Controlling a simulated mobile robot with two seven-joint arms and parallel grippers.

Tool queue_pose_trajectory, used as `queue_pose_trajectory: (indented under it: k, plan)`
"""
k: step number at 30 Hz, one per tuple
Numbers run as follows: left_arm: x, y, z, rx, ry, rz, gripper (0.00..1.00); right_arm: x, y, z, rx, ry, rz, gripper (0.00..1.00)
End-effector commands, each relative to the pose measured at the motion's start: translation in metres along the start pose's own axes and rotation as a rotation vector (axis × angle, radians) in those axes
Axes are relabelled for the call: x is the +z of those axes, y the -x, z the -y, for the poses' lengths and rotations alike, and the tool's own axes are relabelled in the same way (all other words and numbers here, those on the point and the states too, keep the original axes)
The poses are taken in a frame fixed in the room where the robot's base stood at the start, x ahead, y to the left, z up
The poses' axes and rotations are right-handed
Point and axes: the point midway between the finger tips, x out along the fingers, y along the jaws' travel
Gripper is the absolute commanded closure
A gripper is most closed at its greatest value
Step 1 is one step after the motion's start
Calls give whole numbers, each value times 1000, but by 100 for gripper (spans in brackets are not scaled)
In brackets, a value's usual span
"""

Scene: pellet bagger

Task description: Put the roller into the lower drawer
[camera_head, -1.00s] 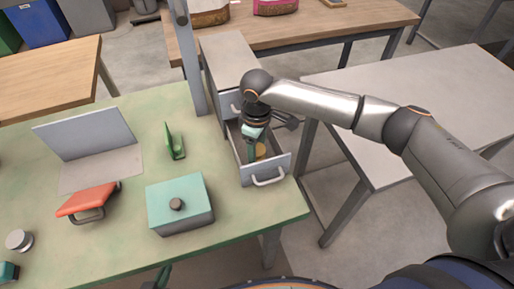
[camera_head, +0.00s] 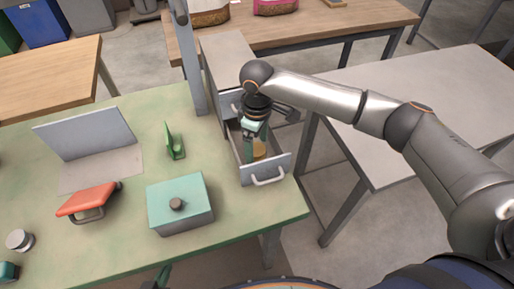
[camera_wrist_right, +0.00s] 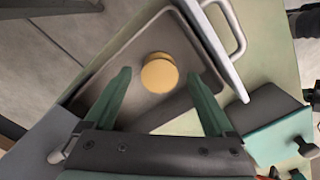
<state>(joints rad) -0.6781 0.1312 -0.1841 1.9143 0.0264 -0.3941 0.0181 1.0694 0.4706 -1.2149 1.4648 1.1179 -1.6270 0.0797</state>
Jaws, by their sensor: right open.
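The roller (camera_wrist_right: 159,72) is a short tan cylinder standing inside the open lower drawer (camera_wrist_right: 88,97); it also shows in the head view (camera_head: 259,150). The drawer is grey with a light front (camera_head: 266,170) and a bar handle, pulled out from the grey cabinet (camera_head: 228,62). My right gripper (camera_wrist_right: 165,88) is open, its two green fingers apart on either side of the roller's line and not touching it, above the drawer. In the head view it is over the drawer (camera_head: 250,150). Of my left gripper (camera_head: 162,276), only a dark green tip shows at the bottom edge.
The green table holds a teal-lidded box (camera_head: 180,205) left of the drawer, a red-topped tool (camera_head: 88,201), a green stand (camera_head: 174,142) and a grey angled panel (camera_head: 85,135). A grey post (camera_head: 187,60) rises beside the cabinet. A bare grey table (camera_head: 420,100) is at right.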

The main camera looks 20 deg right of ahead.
Motion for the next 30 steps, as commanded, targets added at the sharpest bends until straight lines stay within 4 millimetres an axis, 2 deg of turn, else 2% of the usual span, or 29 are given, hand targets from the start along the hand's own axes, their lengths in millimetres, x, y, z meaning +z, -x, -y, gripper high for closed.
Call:
queue_pose_trajectory:
  k: [1, 6, 13, 18, 30]
  plan:
    - [-1, 1, 0, 0, 0, 0, 100, -1, 13, -1, 2, 1, -4, 11]
    - [-2, 1, 0, 0, 0, 0, 100, -1, 51, 0, 2, 0, -3, 11]
    - [-2, 2, 0, 0, 0, 0, 100, -1, 88, 0, 1, 0, -1, 11]
    - [-2, 2, 0, 0, 0, 0, 100, 0, 99, 0, 0, 0, 0, 11]
    - [-2, 2, 0, 0, 0, 0, 100, 0, 99, 0, 0, -1, 0, 11]
